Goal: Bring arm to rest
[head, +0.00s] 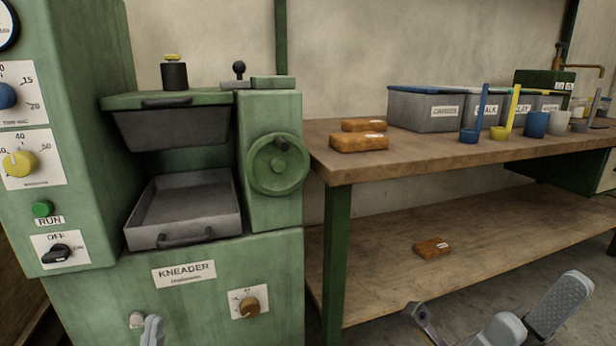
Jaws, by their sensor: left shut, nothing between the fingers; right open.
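My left gripper (152,330) shows at the bottom edge in front of the green kneader's lower panel. Its fingers are shut with nothing between them, and most of it is below the picture. My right gripper (466,320) is at the bottom right, in front of the bench's lower shelf. It is open and empty, and its lower part is cut off by the picture edge.
The green kneader (75,295) stands at the left with an empty-looking grey tray (190,205). A wooden bench (440,155) carries two orange-brown blocks (358,143), grey bins (425,112) and several cups. Another block (432,247) lies on the lower shelf (370,270).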

